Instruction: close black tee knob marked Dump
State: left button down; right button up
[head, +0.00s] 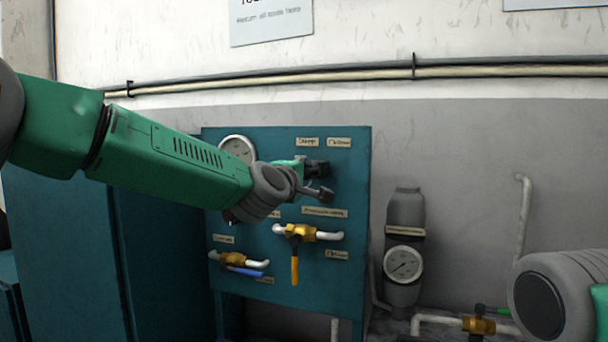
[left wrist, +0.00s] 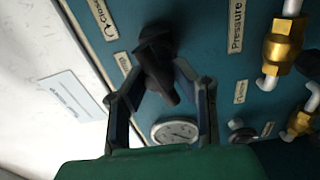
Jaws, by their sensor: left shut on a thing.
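The black tee knob (left wrist: 157,58) sits on the blue-green panel, in the upper middle of the left wrist view. Its bar is tilted there, between the two fingers of my left gripper (left wrist: 162,72), which is shut on it. In the head view the left gripper (head: 310,180) reaches the panel's upper right part from the left. The knob is small, dark and partly hidden by the fingers there. A Close label with a curved arrow (left wrist: 103,19) is beside the knob in the left wrist view. My right gripper is out of view.
A pressure gauge (head: 237,149) is partly behind my left arm. Below are a brass valve with a yellow handle (head: 295,270) and one with a blue handle (head: 245,271). A grey cylinder with a gauge (head: 405,210) stands to the right of the panel.

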pick_arm(q)
jog(key=shift+s+d+f+m, duration=0.15)
jog(key=shift+f+m, duration=0.1)
jog(key=shift+m, duration=0.4)
jog(key=shift+d+f+m, duration=0.1)
jog(key=shift+f+m, duration=0.15)
jog(key=shift+m, duration=0.4)
jog(key=c, duration=1.3)
grip_release()
jog(key=shift+r, duration=0.2)
jog(key=shift+r, duration=0.1)
jog(key=v, duration=1.2)
